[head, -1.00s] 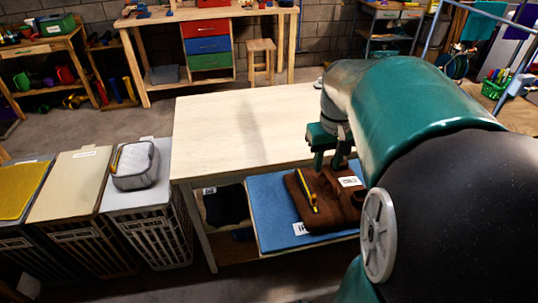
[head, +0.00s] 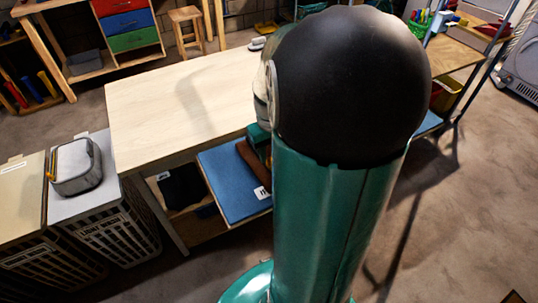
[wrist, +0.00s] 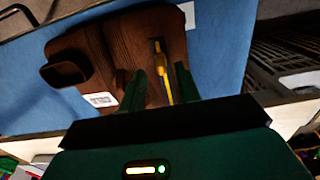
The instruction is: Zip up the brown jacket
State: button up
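The brown jacket (wrist: 95,60) lies folded on a blue board (wrist: 225,50), with a white label on it. A yellow strip with a dark end, probably the zip piece (wrist: 168,72), runs along the jacket. My gripper (wrist: 160,70) is open, its two green fingers apart in front of the jacket. The yellow strip shows between the fingers, nearer the right one; I cannot tell whether they touch it. In the head view my arm hides most of the jacket, and only a brown edge (head: 250,158) shows on the board (head: 228,182).
The board lies on a low level beneath a pale wooden table top (head: 160,100), close above my gripper. Dark folded cloth (head: 180,187) is left of the board.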

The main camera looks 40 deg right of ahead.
jog(key=shift+w+f, duration=0.1)
jog(key=shift+f, duration=1.05)
jog(key=shift+c, duration=0.4)
grip_shut()
jog(key=w+d, duration=0.1)
jog(key=w, duration=0.2)
jog(key=w+d, duration=0.1)
jog(key=w, duration=0.2)
jog(key=w+d, duration=0.1)
jog(key=w, duration=0.3)
jog(key=shift+s+r, duration=0.1)
